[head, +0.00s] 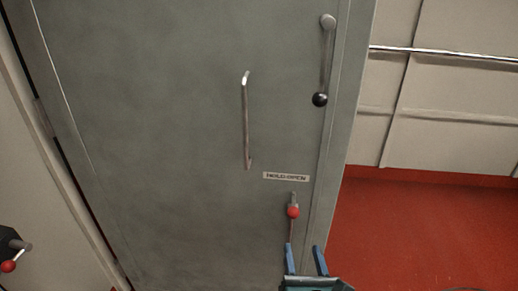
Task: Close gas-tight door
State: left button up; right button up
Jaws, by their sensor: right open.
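The grey gas-tight door (170,120) fills the left and middle of the head view. A vertical metal pull handle (246,125) is on its face. A lever with a black ball knob (320,99) hangs down near the door's upper right edge. Below a "HOLD OPEN" label (286,177) is a small lever with a red knob (293,211). My right gripper (305,253) is open at the bottom, its blue fingers pointing up just below the red knob, with nothing seen between them. Whether it touches the door cannot be told. My left gripper is not in view.
A light panelled wall (440,130) with a horizontal metal rail (450,53) is at the right. Red floor (410,225) lies clear below it.

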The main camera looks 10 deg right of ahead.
aim_at(189, 131)
jog(key=k+j, duration=0.15)
jog(key=k, duration=0.85)
